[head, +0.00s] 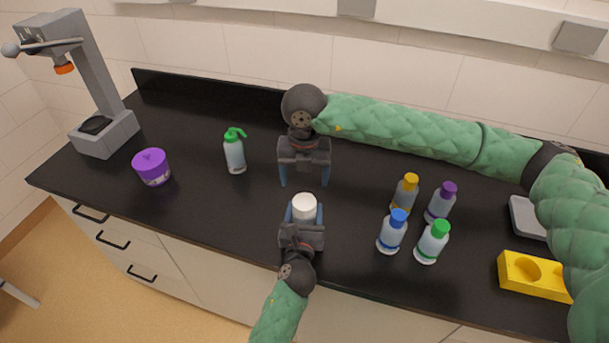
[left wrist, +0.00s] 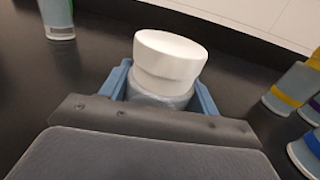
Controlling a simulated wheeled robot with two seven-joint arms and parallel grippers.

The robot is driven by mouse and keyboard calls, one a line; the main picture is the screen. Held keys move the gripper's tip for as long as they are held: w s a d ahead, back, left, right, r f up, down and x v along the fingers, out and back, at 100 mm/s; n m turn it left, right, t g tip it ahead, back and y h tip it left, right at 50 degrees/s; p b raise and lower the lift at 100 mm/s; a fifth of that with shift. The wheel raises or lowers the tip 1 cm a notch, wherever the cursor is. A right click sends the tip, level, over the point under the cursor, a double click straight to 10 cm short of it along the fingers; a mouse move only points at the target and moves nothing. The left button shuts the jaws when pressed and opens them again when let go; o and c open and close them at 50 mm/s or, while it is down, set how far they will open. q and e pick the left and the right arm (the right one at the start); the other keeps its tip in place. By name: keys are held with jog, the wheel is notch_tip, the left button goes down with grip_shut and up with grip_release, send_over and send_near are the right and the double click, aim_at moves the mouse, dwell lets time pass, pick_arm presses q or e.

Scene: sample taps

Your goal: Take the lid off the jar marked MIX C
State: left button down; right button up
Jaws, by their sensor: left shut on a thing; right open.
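A jar with a white lid (head: 304,206) stands at the front middle of the counter; it also shows in the left wrist view, where the white lid (left wrist: 170,62) sits on top of its grey body (left wrist: 158,99). No marking on it is readable, so I cannot tell if it reads MIX C. My left gripper (head: 304,215) is shut around the jar body below the lid, one blue finger on each side. My right gripper (head: 304,182) is open and empty, fingers pointing down, just behind the jar and apart from it.
Bottles with orange (head: 405,194), purple (head: 441,203), blue (head: 392,232) and green (head: 432,243) caps stand to the right. A yellow block (head: 533,275) lies further right. A green-topped bottle (head: 235,153), purple jar (head: 152,167) and grey press-like stand (head: 98,95) are left.

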aim_at(304, 201)
jog(key=m, duration=0.7)
jog(key=shift+f+m, duration=0.1)
jog(key=shift+m, duration=0.2)
jog(key=shift+f, duration=3.9)
